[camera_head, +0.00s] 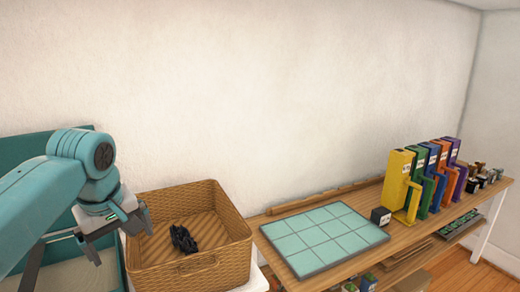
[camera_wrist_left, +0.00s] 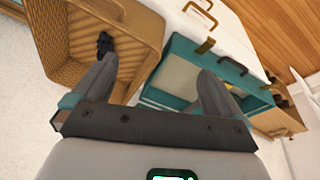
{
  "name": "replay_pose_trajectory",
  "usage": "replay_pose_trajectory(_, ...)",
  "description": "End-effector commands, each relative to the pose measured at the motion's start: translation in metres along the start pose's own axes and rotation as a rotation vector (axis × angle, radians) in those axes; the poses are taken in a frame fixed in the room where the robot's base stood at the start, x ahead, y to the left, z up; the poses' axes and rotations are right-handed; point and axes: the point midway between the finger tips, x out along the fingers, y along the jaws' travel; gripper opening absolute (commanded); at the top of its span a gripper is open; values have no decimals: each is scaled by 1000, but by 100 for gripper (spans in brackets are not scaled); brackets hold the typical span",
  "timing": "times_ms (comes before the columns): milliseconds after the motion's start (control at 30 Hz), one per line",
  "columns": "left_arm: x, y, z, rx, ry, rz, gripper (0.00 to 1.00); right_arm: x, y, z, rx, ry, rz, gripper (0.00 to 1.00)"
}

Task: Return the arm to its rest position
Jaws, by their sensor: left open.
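My left arm, teal with grey parts, comes in from the left in the head view. My left gripper (camera_head: 112,238) is open and empty, pointing down beside the left rim of a woven basket (camera_head: 213,268). In the left wrist view its two fingers (camera_wrist_left: 158,78) are spread wide with nothing between them. One finger shows against the basket (camera_wrist_left: 142,28), the other against a teal box (camera_wrist_left: 179,60). A black object (camera_head: 183,239) lies inside the basket; its exact form is unclear. My right gripper is in neither view.
A teal box (camera_head: 40,146) stands behind my left arm, partly hidden. Right of the basket, a wooden shelf (camera_head: 380,262) carries a tiled light-green panel (camera_head: 322,238), a small black block (camera_head: 380,217) and several coloured upright holders (camera_head: 398,180). The wall behind is bare.

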Motion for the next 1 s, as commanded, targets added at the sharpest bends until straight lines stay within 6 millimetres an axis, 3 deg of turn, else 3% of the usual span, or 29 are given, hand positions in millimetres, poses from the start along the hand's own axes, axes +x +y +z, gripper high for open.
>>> replay_pose_trajectory(133, 0, 0, -2, -1, 0, 0, 100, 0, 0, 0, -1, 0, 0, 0)
replay_pose_trajectory(467, 96, 29, 19, 173, -67, 26, 100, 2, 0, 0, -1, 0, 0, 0)
replay_pose_trajectory(667, 172, 39, 51, 289, -130, 64, 100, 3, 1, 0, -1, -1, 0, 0)
replay_pose_trajectory(767, 223, 38, 80, 357, -181, 93, 100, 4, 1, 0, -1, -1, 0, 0)
replay_pose_trajectory(833, 266, 32, 111, 406, -226, 124, 100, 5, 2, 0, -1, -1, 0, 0)
replay_pose_trajectory(1000, 363, -7, 210, 494, -333, 212, 100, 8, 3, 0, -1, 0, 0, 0)
